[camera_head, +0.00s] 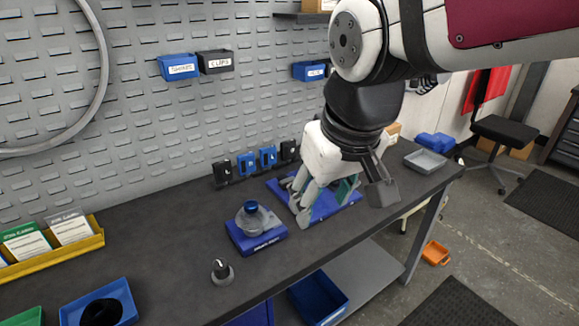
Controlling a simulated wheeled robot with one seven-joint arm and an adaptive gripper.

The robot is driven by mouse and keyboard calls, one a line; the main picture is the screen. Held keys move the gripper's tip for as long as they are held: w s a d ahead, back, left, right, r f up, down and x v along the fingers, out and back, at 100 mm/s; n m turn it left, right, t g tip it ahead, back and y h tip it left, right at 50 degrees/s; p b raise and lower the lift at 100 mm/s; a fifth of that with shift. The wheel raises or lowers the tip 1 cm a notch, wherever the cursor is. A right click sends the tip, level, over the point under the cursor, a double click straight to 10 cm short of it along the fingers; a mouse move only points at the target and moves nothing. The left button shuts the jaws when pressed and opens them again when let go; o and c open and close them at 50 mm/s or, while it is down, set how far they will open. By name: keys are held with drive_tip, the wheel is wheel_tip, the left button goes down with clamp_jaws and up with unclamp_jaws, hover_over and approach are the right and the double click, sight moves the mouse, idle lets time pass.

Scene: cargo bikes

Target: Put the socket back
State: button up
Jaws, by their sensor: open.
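My gripper (342,200) hangs over the right-middle of the workbench with its fingers pointing down and spread apart. Below and behind it lies a blue tray (326,209), partly hidden by the fingers; what sits in it is hard to make out, and I see no clear object held between the fingers. A small dark and silver piece (222,271) stands alone on the bench at the front left of the gripper, well apart from it. It may be the socket, but I cannot tell for sure.
Small black and blue holders line the wall. A blue bin with a black round thing (101,312) and a yellow card rack (92,242) are at left.

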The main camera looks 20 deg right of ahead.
drive_tip(key=s+d+m+t, duration=0.1)
drive_tip(key=s+d, duration=0.2)
drive_tip(key=s, duration=0.4)
idle(1.1)
